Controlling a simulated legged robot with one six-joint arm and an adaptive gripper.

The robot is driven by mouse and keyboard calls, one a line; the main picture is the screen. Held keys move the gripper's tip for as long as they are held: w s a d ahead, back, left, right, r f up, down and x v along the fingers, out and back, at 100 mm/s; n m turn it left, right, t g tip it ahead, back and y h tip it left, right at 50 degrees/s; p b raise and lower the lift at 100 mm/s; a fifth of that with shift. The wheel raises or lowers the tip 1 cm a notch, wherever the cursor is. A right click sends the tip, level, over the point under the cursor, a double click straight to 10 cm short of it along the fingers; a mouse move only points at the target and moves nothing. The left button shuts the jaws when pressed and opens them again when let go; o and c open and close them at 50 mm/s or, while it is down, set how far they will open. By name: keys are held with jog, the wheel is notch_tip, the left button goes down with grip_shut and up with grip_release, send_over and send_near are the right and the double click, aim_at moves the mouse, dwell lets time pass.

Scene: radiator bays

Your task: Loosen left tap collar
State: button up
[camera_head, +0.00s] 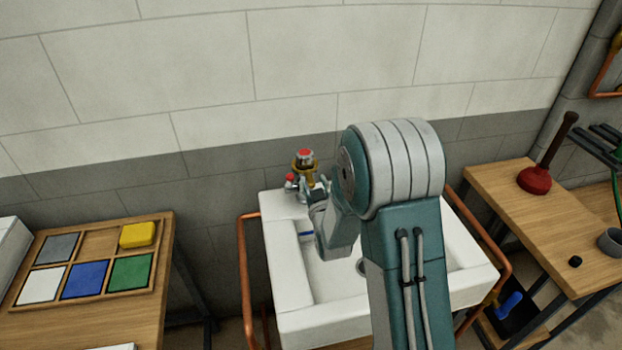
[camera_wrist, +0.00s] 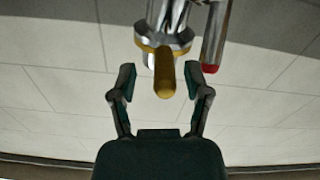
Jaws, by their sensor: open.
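The left tap (camera_head: 304,155) stands at the back left of the white sink, with a red top and a brass-coloured collar (camera_head: 303,167) below it. In the wrist view the collar (camera_wrist: 165,75) shows a brass tab pointing toward my gripper (camera_wrist: 160,70), under a chrome body (camera_wrist: 168,22). My gripper is open, with one finger on each side of the tab and a visible gap to both. In the head view my gripper (camera_head: 317,188) is beside the tap, and my arm hides the sink's back right part.
The white sink (camera_head: 282,245) has copper-coloured rails (camera_head: 243,270) around it. A chrome part with a red end (camera_wrist: 211,68) is close to the right finger. A wooden bench with a tray (camera_head: 90,312) stands left; a bench with a red plunger (camera_head: 535,179) stands right.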

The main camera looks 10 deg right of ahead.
aim_at(307, 171)
jog(key=shift+w+a, duration=0.15)
jog(key=shift+w, duration=0.75)
jog(key=shift+w+a, duration=0.2)
jog(key=shift+a, duration=0.05)
jog(key=shift+d, duration=0.15)
grip_shut()
